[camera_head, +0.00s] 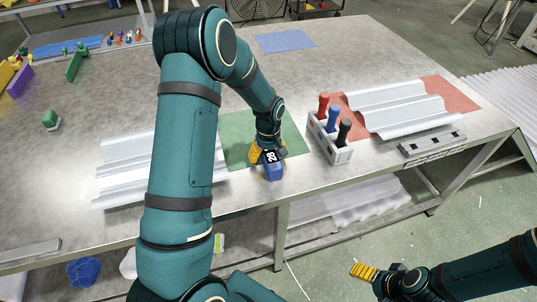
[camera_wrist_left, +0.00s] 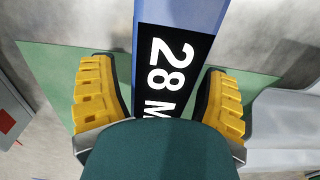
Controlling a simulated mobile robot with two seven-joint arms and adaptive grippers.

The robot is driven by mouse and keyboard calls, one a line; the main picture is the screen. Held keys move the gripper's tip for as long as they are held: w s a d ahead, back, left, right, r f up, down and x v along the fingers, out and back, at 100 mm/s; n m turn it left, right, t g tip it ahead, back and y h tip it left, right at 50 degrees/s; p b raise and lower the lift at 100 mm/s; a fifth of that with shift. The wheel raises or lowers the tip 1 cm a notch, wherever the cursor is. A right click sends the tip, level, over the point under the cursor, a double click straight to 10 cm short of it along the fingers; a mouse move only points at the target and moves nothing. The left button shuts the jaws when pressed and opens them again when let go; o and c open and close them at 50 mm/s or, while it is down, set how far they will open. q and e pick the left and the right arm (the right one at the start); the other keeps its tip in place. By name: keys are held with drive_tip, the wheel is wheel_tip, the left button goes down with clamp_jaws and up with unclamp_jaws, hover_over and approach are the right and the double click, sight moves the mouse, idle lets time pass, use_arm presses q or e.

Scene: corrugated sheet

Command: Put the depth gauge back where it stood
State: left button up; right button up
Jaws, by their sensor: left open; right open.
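The depth gauge (camera_head: 273,172) is a blue block with a black display at the front edge of the green mat (camera_head: 232,133). In the left wrist view, the gauge (camera_wrist_left: 180,14) shows white figures "28 M" and lies between the yellow fingers. My left gripper (camera_head: 268,155) is open around it, pointing down, with a finger on each side. I cannot tell whether the fingers touch it. The gauge's lower part is partly hidden by the wrist in that view. My right gripper (camera_head: 363,272) is open and empty, off the table at the lower right.
A grey rack (camera_head: 341,156) with red, blue and black handled tools stands right of the gauge. Corrugated sheets lie on the red mat (camera_head: 460,92) and at left (camera_head: 120,165). A blue mat (camera_head: 286,41) lies bare at the back. The table's front edge is close to the gauge.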

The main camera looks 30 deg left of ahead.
use_arm(q)
wheel_tip(320, 180, up, 12)
drive_tip(key=shift+r+p, duration=0.15)
drive_tip(key=shift+p, duration=1.1)
use_arm(e)
drive_tip(key=r, duration=0.2)
drive_tip(key=shift+s+r, duration=0.25)
drive_tip(key=shift+r, duration=0.05)
use_arm(q)
drive_tip(key=shift+s, duration=0.1)
use_arm(e)
drive_tip(key=shift+s, duration=0.1)
